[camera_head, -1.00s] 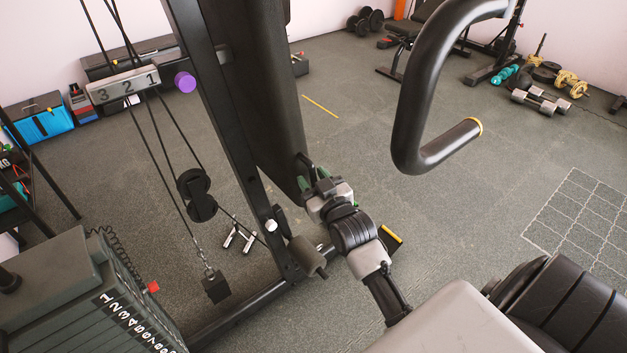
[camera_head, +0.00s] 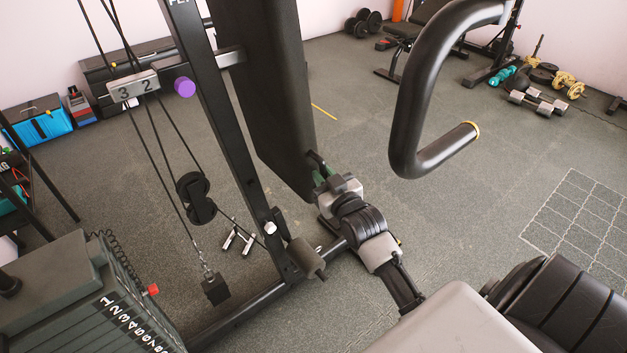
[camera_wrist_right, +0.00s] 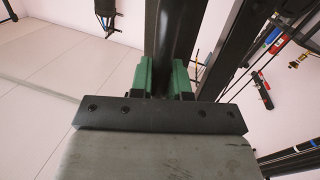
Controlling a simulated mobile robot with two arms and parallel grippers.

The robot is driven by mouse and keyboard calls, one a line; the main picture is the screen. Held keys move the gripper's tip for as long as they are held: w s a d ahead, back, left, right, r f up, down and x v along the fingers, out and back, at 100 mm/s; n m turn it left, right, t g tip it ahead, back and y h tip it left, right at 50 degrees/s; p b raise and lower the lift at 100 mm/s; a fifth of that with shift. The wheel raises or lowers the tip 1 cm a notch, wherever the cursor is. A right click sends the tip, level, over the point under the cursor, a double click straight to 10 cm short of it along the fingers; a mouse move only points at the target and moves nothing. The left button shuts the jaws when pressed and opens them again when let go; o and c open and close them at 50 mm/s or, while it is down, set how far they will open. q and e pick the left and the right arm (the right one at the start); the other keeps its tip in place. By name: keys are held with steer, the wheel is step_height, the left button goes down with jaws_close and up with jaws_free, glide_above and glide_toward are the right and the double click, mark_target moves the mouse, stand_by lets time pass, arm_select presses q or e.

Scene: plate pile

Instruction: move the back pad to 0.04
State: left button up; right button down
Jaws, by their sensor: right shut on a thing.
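The back pad (camera_head: 262,90) is a tall black slab in the head view, standing beside the machine's upright post (camera_head: 225,130) and joined to it by a short bar (camera_head: 231,57). A numbered slide (camera_head: 133,88) on the post's other side shows 3 and 2. My right gripper (camera_head: 319,177) is at the pad's lower end, shut on its black handle (camera_head: 314,158). In the right wrist view its green fingers (camera_wrist_right: 163,78) sit on both sides of a black part. The grip is partly hidden. My left gripper is not in view.
A purple knob (camera_head: 184,87) sticks out by the slide. A curved black bar (camera_head: 412,100) hangs at the right of the pad. A weight stack (camera_head: 110,310) stands at lower left. Dumbbells (camera_head: 537,100) lie at the back right.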

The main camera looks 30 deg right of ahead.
steer(key=shift+d, duration=0.45)
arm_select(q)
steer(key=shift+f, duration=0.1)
arm_select(e)
steer(key=shift+a, duration=0.1)
steer(key=c, duration=1.1)
jaws_free()
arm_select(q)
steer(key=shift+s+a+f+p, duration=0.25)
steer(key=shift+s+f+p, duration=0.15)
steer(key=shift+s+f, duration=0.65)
arm_select(e)
steer(key=s+a, duration=0.1)
steer(key=s, duration=0.9)
steer(key=shift+s+a, duration=0.15)
steer(key=shift+s, duration=0.2)
